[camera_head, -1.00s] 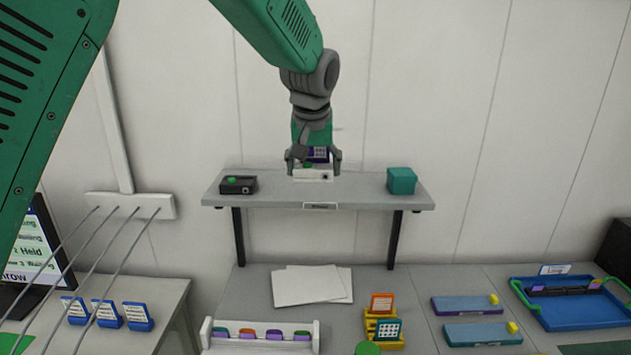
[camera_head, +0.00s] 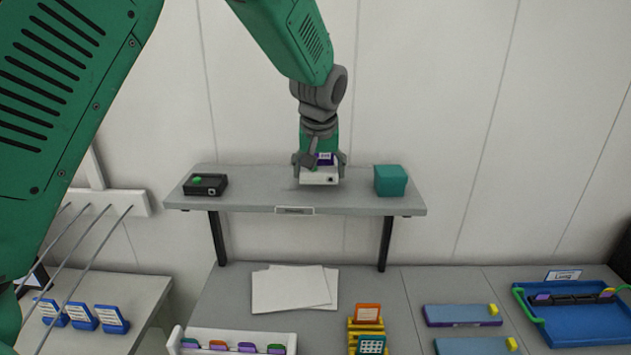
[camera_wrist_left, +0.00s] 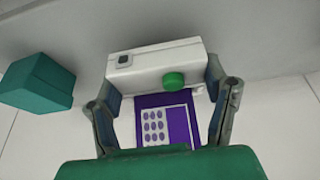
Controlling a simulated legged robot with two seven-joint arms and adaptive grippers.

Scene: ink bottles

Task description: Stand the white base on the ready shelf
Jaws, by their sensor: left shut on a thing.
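My left gripper (camera_head: 319,165) is shut on the white base (camera_head: 319,178), with one finger on each side. The base is held over the ready shelf (camera_head: 250,198), right of its middle; I cannot tell if its underside touches the shelf. In the left wrist view, the white base (camera_wrist_left: 160,66) shows a green knob and a small dark square socket. A purple card with a dotted white panel (camera_wrist_left: 167,122) lies against it between the fingers (camera_wrist_left: 163,95). My right gripper is not in view.
A black box with a green button (camera_head: 205,185) stands at the shelf's left. A teal cube (camera_head: 390,180) stands at its right, also in the left wrist view (camera_wrist_left: 38,82). Shelf top between them is otherwise bare. Below are papers (camera_head: 290,289) and a blue tray (camera_head: 575,330).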

